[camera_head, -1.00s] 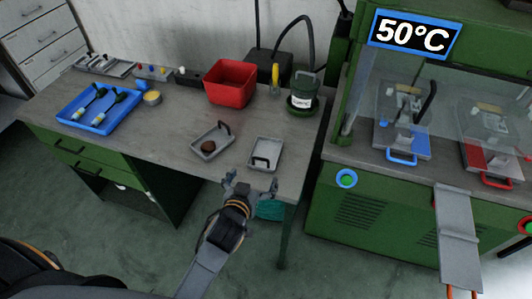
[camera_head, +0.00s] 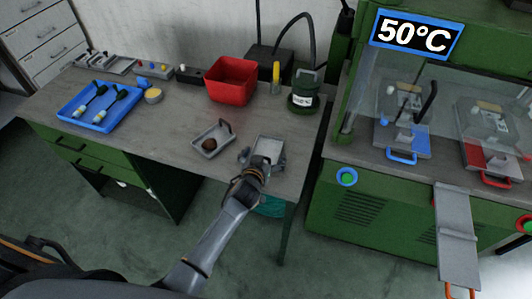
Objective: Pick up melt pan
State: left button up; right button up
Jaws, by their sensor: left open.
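Two small grey pans with dark handles are on the workbench. One pan (camera_head: 222,131) holds a brown lump (camera_head: 209,144) and has its handle at the back right. The other pan (camera_head: 268,146) looks empty and is nearer the bench's right end. My left gripper (camera_head: 261,160) is open over the near edge of this empty pan. It hides the pan's near side and handle, and I cannot tell whether the fingers touch it. My right gripper is not in view.
The green machine (camera_head: 390,205) is to the right, with blue-handled and red-handled plates behind a clear guard.

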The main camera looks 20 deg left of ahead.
pick_arm(q)
jog(key=shift+w, duration=0.1)
jog(key=c, duration=1.1)
